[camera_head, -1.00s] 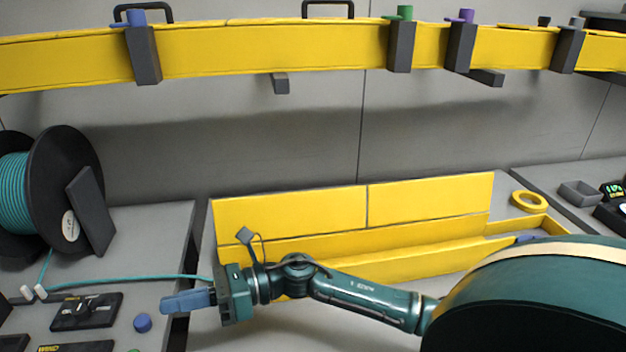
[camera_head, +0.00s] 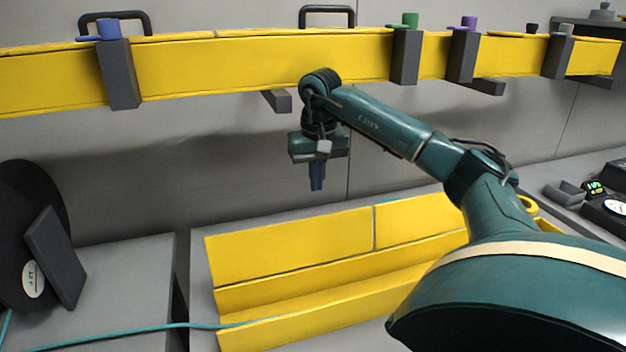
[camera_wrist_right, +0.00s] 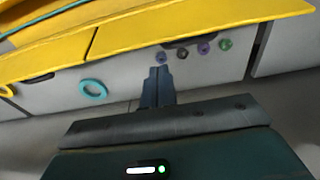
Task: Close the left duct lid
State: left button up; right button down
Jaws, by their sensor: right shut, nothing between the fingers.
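The lower yellow duct (camera_head: 235,334) lies on the bench with its trough open toward me. Its left lid (camera_head: 290,245) stands raised along the back edge, and a seam parts it from the raised right lid (camera_head: 425,222). My right gripper (camera_head: 316,186) is shut and empty, fingers pointing down, above the left lid's top edge. It looks clear of the lid. In the right wrist view the shut fingers (camera_wrist_right: 157,75) show before a grey surface, with a yellow strip and seam beyond. My left gripper is out of view.
A teal cable (camera_head: 130,332) runs from the left into the duct. A black spool (camera_head: 28,240) stands at the left. An upper yellow duct (camera_head: 230,65) with dark clamps spans the back. A teal ring (camera_wrist_right: 93,90) shows in the wrist view.

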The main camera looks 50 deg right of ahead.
jog(key=f, duration=0.6)
jog(key=shift+w+d, duration=0.1)
jog(key=shift+w, duration=0.2)
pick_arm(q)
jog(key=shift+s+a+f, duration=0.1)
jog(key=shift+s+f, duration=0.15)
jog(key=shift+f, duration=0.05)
pick_arm(e)
jog(key=shift+f, duration=0.75)
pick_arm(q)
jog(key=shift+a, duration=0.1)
